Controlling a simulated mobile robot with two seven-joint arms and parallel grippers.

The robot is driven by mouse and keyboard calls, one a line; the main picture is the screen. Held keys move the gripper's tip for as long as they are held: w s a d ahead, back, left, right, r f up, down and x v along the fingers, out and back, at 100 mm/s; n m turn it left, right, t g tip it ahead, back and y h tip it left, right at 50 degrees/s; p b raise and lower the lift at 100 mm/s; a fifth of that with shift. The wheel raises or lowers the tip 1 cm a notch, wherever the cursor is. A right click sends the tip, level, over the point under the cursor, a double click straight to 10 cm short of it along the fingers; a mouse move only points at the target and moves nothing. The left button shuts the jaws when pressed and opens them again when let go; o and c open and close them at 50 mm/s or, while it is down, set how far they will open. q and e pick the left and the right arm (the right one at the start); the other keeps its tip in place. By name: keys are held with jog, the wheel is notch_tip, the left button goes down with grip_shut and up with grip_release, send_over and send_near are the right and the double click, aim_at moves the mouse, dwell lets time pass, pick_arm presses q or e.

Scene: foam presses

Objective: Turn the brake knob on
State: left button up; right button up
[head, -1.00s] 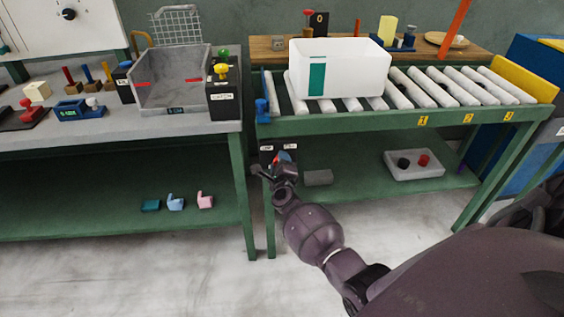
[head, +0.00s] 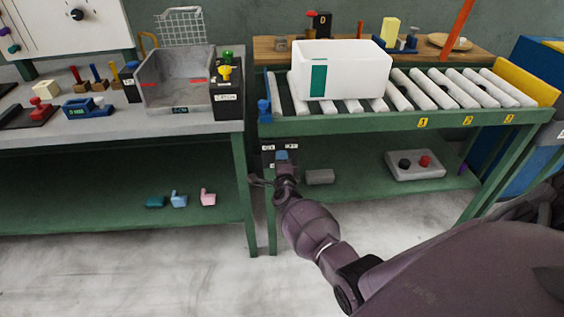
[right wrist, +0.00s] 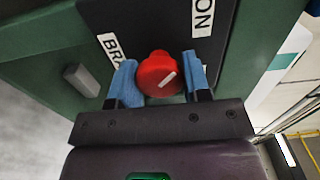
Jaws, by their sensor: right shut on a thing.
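The red brake knob (right wrist: 157,75) is round, with a white line slanting to the upper right in the right wrist view. It sits on a black panel (right wrist: 150,25) with white labels, one reading "BRA" and one "NO", both cut off. My right gripper (right wrist: 160,84) has blue fingertips on either side of the knob and is shut on it. In the head view the right gripper (head: 282,157) is at the panel under the conveyor's left front corner and hides the knob. My left gripper is not in view.
The green conveyor table (head: 400,122) is above the gripper, with a white box (head: 342,65) on its rollers. A grey block (head: 320,177) and a grey two-knob box (head: 415,165) are on the lower shelf. A workbench (head: 120,132) stands to the left.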

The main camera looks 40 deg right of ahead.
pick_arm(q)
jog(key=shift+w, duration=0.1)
pick_arm(e)
jog(key=shift+f, duration=0.1)
jog(key=o, duration=0.9)
pick_arm(q)
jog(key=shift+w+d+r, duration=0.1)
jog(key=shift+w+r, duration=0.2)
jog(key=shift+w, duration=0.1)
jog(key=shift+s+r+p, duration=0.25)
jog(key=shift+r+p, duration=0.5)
jog(key=shift+p, duration=0.45)
pick_arm(e)
jog(key=v, duration=1.1)
